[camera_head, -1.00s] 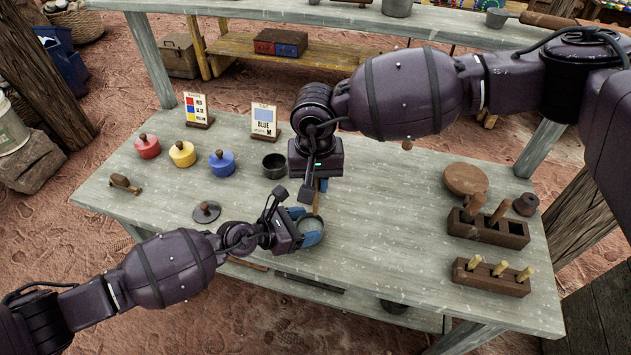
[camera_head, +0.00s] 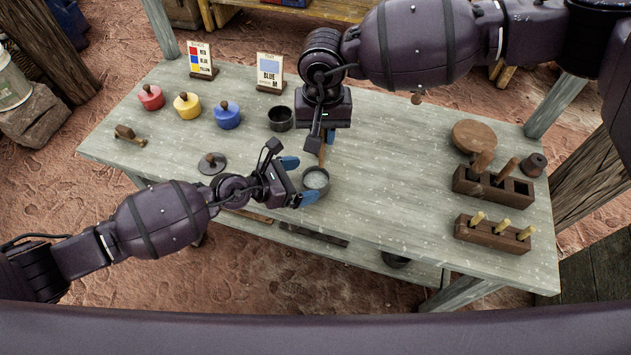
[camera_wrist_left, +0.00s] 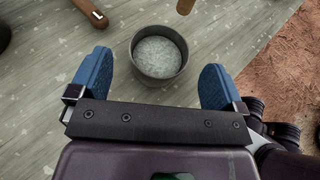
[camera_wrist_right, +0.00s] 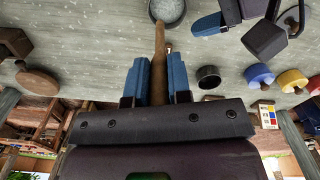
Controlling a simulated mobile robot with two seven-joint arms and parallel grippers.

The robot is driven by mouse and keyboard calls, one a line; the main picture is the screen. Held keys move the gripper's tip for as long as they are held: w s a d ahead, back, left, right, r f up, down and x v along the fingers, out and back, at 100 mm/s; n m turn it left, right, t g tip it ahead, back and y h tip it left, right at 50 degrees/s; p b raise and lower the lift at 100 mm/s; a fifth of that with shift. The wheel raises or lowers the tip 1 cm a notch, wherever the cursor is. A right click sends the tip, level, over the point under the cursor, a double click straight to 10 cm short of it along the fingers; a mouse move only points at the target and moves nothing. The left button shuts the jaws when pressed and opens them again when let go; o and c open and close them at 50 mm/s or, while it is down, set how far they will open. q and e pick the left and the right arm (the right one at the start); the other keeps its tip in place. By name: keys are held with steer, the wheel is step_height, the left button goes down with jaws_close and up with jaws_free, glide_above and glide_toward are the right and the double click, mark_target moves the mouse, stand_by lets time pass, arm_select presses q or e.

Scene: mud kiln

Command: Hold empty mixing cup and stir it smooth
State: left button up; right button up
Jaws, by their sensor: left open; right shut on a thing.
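The mixing cup (camera_head: 316,179) is a small dark grey cup with pale grey contents, upright near the table's front edge. In the left wrist view the cup (camera_wrist_left: 159,54) stands just beyond and between the blue fingertips. My left gripper (camera_head: 296,180) is open, its fingers apart from the cup. My right gripper (camera_wrist_right: 158,80) is shut on a wooden stick (camera_wrist_right: 159,45), which reaches down toward the cup; the stick (camera_wrist_left: 185,6) also shows at the top of the left wrist view. Whether its tip touches the contents is unclear.
Red (camera_head: 151,98), yellow (camera_head: 187,106) and blue (camera_head: 228,115) lidded pots stand back left, near an empty dark cup (camera_head: 280,119) and two cards. A dark lid (camera_head: 212,163) lies left of my left gripper. Wooden holders (camera_head: 492,188) stand at right. The table's middle right is clear.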

arm_select(q)
steer(key=v, duration=0.9)
steer(key=shift+s+a+r, duration=0.1)
steer(key=shift+s+a, duration=0.05)
steer(key=shift+a, duration=0.05)
